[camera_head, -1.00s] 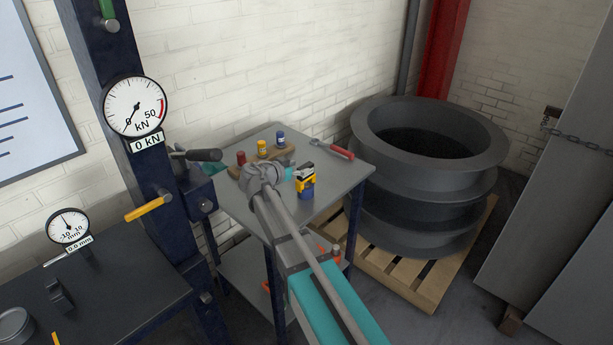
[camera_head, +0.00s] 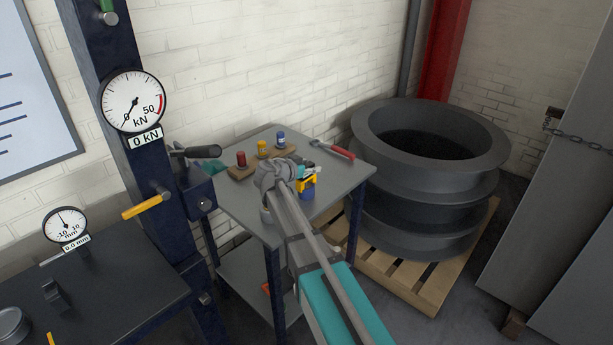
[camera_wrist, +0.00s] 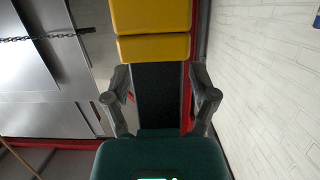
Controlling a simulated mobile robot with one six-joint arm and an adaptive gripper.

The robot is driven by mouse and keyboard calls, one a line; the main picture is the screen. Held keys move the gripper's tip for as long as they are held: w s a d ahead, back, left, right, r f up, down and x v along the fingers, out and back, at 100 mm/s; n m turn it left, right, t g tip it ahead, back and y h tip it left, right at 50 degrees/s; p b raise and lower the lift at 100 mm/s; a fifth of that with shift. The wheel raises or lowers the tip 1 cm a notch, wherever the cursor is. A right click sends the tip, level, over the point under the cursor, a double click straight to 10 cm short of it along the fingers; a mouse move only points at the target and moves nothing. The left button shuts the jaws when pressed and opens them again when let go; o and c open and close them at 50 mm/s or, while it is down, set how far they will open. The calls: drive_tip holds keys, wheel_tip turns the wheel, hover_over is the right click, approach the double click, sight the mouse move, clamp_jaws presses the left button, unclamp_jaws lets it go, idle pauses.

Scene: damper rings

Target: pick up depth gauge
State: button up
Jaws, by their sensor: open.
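A yellow and black piece with a dark blue lower part, apparently the depth gauge (camera_head: 307,184), stands on the grey cart top (camera_head: 340,180).
Red (camera_head: 241,159), yellow (camera_head: 262,148) and blue (camera_head: 281,139) small containers stand behind on the cart. A red-handled tool (camera_head: 341,152) lies near the back edge. A small pale cylinder (camera_head: 266,215) is by the front edge. Large dark rings (camera_head: 425,190) stand on a pallet at right.

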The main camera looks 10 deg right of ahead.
drive_tip(key=shift+c, duration=0.2)
clamp_jaws()
drive_tip(key=shift+r, duration=0.1)
idle(0.5)
wheel_tip(320, 180, up, 2)
drive_tip(key=p, duration=0.2)
drive_tip(key=shift+r+p, duration=0.25)
drive_tip(key=shift+p, duration=0.1)
drive_tip(key=s+d+r+p, duration=0.1)
drive_tip(key=s+r+p, duration=0.9)
drive_tip(key=s, duration=0.4)
drive_tip(key=shift+d+r, duration=0.15)
drive_tip(key=shift+d, duration=0.1)
drive_tip(key=shift+s+a, duration=0.1)
